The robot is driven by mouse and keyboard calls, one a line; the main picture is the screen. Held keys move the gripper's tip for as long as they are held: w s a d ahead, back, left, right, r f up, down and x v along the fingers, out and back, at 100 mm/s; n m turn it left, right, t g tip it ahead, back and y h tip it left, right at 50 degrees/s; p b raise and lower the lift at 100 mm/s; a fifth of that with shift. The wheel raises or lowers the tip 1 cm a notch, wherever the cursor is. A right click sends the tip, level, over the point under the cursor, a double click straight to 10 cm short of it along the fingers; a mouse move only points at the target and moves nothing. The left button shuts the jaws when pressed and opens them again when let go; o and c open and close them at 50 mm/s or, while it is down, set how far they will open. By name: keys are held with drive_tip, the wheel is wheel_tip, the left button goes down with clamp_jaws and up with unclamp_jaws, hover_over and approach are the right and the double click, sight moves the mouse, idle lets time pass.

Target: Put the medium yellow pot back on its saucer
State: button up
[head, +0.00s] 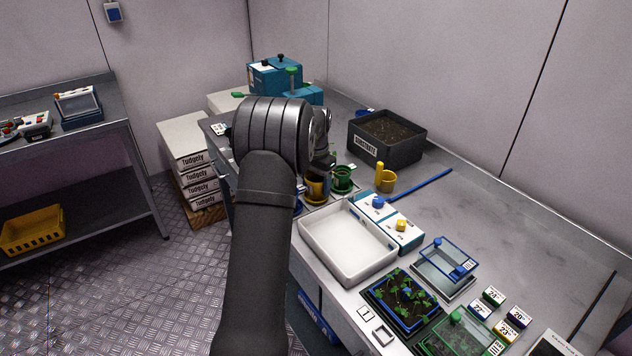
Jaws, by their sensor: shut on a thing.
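A yellow pot (316,187) with a dark top is at the left edge of the bench, just right of my arm. My gripper (324,163) points down over it and is shut on it, though the arm and wrist hide most of the fingers. Yellow shows low around the pot's base, perhaps a saucer; whether the pot touches it or hangs just above it, I cannot tell. A green pot (342,178) on a green saucer stands close on the right.
A yellow scoop-like cup (386,180) stands right of the pots. Behind are a black substrate box (388,138) and teal equipment (276,76). A white tray (346,243) and a seedling tray (402,300) stand nearer.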

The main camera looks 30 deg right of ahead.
drive_tip(key=shift+f, duration=0.25)
drive_tip(key=o, duration=1.1)
wheel_tip(320, 180, up, 13)
drive_tip(key=shift+r, duration=0.1)
wheel_tip(320, 180, down, 12)
drive_tip(key=shift+f, duration=0.2)
idle(0.3)
drive_tip(key=shift+f, duration=0.1)
